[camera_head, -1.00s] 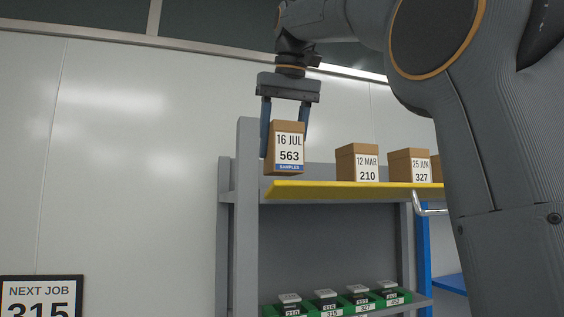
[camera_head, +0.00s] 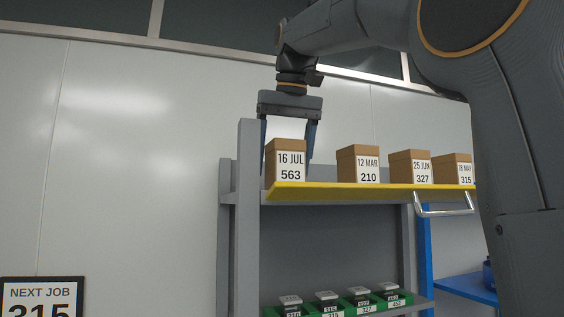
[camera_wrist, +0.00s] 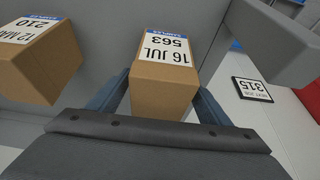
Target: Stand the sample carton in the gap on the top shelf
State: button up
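The sample carton (camera_head: 286,160) is a brown box labelled 16 JUL 563. It stands upright at the left end of the top shelf (camera_head: 345,194), behind the shelf's yellow front edge, which hides the label's lowest strip. My gripper (camera_head: 287,158) is above and around it, with one finger on each side. The fingers are spread slightly wider than the carton. In the wrist view the carton (camera_wrist: 163,88) lies between the two blue fingers, with its label and blue strip visible. Contact at the fingertips is hard to judge.
To the right on the same shelf stand cartons 12 MAR 210 (camera_head: 358,165), 25 JUN 327 (camera_head: 410,168) and 315 (camera_head: 452,170). A grey post (camera_head: 248,190) rises close left of the sample carton. Green trays with small boxes are on the lower shelf. A NEXT JOB 315 sign (camera_head: 42,298) is at lower left.

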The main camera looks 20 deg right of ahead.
jog(key=p+v, duration=0.1)
jog(key=v, duration=1.1)
jog(key=shift+r, duration=0.2)
dwell(0.3)
